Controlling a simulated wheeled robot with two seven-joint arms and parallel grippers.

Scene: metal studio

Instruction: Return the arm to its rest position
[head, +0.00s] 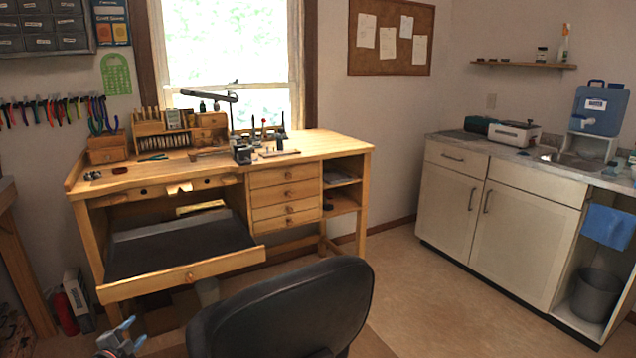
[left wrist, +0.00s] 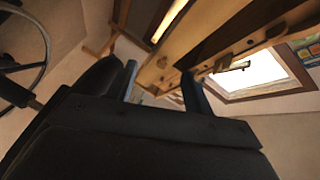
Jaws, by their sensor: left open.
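My left gripper (head: 133,333) shows at the bottom left of the head view, low in front of the workbench and left of the black chair. Its two fingers stand apart with nothing between them. In the left wrist view the same open gripper (left wrist: 162,85) points toward the wooden bench (left wrist: 205,40), which looks tilted there. Most of the left arm is out of view. My right gripper is in neither view.
The black chair (head: 285,310) stands just right of my left gripper. The workbench (head: 330,142) has its wide lower drawer (head: 185,275) pulled out above and behind the gripper. A white cabinet (head: 500,220) with a sink stands at right. Open floor (head: 430,290) lies between.

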